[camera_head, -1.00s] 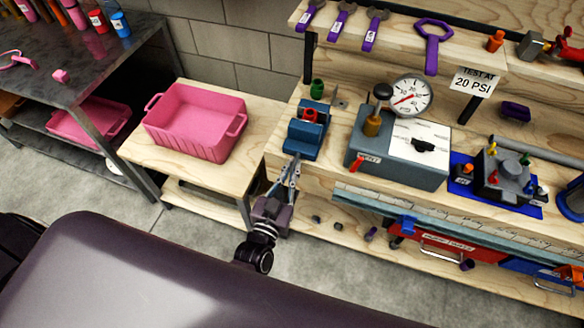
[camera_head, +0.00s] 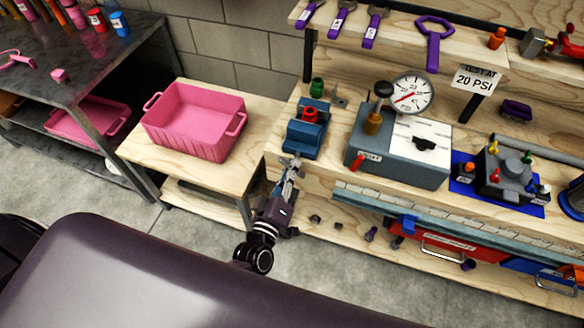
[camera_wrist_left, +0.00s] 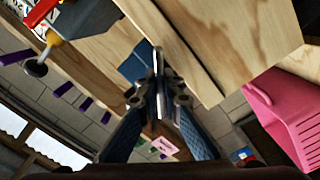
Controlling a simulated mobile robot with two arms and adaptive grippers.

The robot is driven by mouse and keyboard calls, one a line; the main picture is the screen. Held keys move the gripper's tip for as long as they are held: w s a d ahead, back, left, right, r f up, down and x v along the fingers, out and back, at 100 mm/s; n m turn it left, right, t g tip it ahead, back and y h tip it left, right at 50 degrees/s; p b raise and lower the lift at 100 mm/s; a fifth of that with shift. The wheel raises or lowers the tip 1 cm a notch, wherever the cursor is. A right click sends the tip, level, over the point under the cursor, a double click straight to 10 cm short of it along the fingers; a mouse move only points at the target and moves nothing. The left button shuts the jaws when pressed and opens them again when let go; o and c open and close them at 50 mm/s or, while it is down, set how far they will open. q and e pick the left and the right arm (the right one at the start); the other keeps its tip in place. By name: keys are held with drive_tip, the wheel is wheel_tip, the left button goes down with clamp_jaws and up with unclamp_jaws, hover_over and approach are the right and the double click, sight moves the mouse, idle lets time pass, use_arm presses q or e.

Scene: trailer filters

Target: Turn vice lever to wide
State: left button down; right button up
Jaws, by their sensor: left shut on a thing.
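The blue vice (camera_head: 304,138) stands at the left front edge of the wooden workbench, with a red part (camera_head: 310,114) at its top. My left gripper (camera_head: 289,168) is in front of the vice, just below it in the head view. In the left wrist view its two fingers (camera_wrist_left: 160,95) are closed around a thin grey metal bar, the vice lever (camera_wrist_left: 158,62). A piece of the blue vice (camera_wrist_left: 134,64) shows behind the fingers. In the head view the lever is mostly hidden by the fingers. My right gripper is not in view.
A pink bin (camera_head: 190,122) stands on a low wooden table to the left. A grey test box (camera_head: 398,150) with a gauge (camera_head: 411,93) stands right of the vice. A green part (camera_head: 316,88) is behind the vice. Drawers are below the bench to the right.

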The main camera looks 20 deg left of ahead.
use_arm(q)
drive_tip(key=n+b, duration=0.1)
drive_tip(key=n, duration=0.4)
drive_tip(key=shift+f, duration=0.1)
drive_tip(key=shift+n+b, duration=0.55)
drive_tip(key=shift+n, duration=0.65)
drive_tip(key=c, duration=2.1)
unclamp_jaws()
drive_tip(key=shift+s, duration=0.2)
drive_tip(key=s, duration=1.1)
drive_tip(key=shift+s+a, duration=0.25)
drive_tip(key=shift+s, duration=0.1)
